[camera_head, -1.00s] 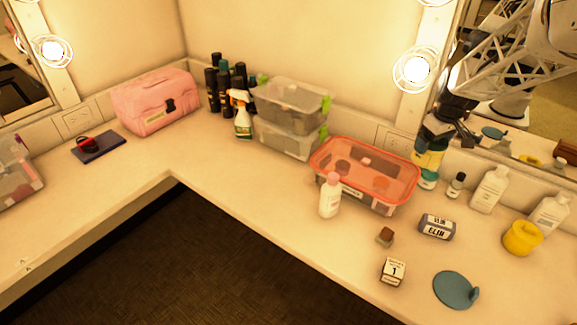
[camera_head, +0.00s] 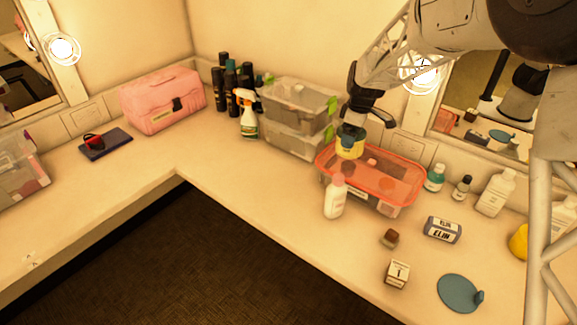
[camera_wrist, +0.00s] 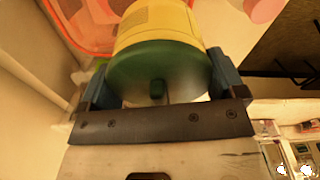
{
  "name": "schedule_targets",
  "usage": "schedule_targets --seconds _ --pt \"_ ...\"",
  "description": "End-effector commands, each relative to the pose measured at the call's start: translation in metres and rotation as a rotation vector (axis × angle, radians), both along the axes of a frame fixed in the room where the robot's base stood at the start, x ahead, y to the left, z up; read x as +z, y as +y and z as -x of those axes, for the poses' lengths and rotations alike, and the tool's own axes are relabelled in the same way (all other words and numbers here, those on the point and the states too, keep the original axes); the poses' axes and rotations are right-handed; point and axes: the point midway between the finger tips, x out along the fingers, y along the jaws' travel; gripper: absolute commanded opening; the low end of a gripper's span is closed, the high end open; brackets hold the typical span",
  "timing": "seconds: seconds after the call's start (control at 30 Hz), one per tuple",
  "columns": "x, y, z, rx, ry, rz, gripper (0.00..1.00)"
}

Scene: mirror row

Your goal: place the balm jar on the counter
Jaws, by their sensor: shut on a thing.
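My gripper (camera_head: 351,132) is shut on a yellow jar with a dark green end, which I take to be the balm jar (camera_head: 349,149). In the head view it hangs over the back left part of the red-lidded box. In the wrist view the jar (camera_wrist: 157,45) sits between the two blue-grey fingers of my gripper (camera_wrist: 158,85), its green end towards the camera. The counter (camera_head: 300,222) is pale and runs along both walls.
The red-lidded box (camera_head: 392,188) is under the jar, with stacked clear boxes (camera_head: 292,138) to its left. A white bottle (camera_head: 335,198) stands in front. Small bottles, a labelled grey item (camera_head: 442,229) and a blue disc (camera_head: 458,293) are at right. The left counter has free room.

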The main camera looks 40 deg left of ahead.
Motion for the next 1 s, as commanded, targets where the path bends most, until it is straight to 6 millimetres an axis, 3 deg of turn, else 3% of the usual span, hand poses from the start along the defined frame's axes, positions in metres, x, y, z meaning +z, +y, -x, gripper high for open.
schedule_targets --seconds 0.4,0.6,0.8,1.0 --pt "-0.037 0.103 0.053 0.563 0.009 -0.003 0.09" --pt "-0.052 0.141 0.078 0.791 0.015 -0.011 0.09" --pt "-0.060 0.162 0.093 0.922 0.016 -0.017 0.09" --pt "-0.063 0.167 0.097 0.959 0.017 -0.019 0.09"
